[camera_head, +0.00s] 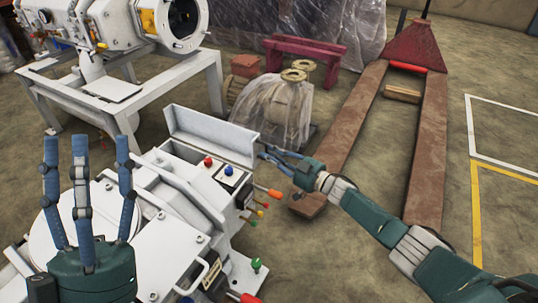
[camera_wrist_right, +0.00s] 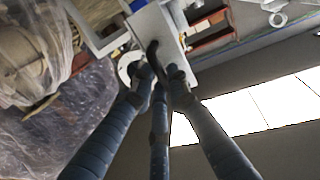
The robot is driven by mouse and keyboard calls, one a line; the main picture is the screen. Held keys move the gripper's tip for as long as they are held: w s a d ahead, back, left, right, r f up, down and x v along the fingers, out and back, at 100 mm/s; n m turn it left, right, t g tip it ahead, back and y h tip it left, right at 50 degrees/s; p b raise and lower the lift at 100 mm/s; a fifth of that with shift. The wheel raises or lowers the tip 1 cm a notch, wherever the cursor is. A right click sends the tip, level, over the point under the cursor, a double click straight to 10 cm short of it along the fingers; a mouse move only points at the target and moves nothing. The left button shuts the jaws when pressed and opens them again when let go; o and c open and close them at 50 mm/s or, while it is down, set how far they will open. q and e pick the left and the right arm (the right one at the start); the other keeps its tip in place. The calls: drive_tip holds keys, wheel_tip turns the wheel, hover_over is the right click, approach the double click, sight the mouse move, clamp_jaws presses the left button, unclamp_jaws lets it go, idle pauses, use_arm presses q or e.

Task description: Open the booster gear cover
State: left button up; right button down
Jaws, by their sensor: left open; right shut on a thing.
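The booster gear cover (camera_head: 210,132) is a light grey panel standing raised along the back of the control box with red and blue knobs (camera_head: 218,168). My right gripper (camera_head: 268,150) is at the cover's right end, its fingers closed together there. My left gripper (camera_head: 88,150) is open and empty, fingers pointing up, in front of the white machine at the lower left.
Small coloured levers (camera_head: 258,208) stick out below the box on its right side. A plastic-wrapped object (camera_head: 275,112) stands behind the cover. A rusty pallet jack (camera_head: 430,140) is on the right. A white machine on a frame (camera_head: 150,95) stands at the back left.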

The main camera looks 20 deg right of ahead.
drive_tip(key=shift+d+f, duration=0.1)
drive_tip(key=shift+d, duration=0.05)
idle(0.3)
drive_tip(key=c, duration=1.7)
unclamp_jaws()
drive_tip(key=v, duration=1.2)
